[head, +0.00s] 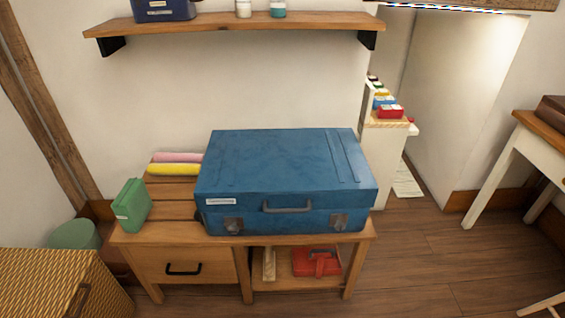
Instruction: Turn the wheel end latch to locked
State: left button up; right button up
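A blue hard suitcase (280,168) lies flat and closed on a low wooden bench (188,240). Its dark handle (287,208) is in the middle of the front side. One metal latch (233,224) is near the left end of the front, next to a white label (220,201). Another metal latch (339,221) is near the right end. The latches are too small to tell whether either is locked. No wheels show, so I cannot tell which end is the wheel end. Neither of my grippers is in view.
A green box (132,205) stands left of the suitcase; pink and yellow folded cloths (175,169) lie behind it. A wall shelf (235,30) hangs above. A wicker basket (62,284) is at front left. The floor (430,265) at right is mostly clear.

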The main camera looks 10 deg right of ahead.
aim_at(233, 228)
jog(key=u, duration=0.45)
jog(key=k, duration=0.55)
jog(key=u, duration=0.85)
jog(key=i, duration=0.9)
jog(key=z, duration=0.6)
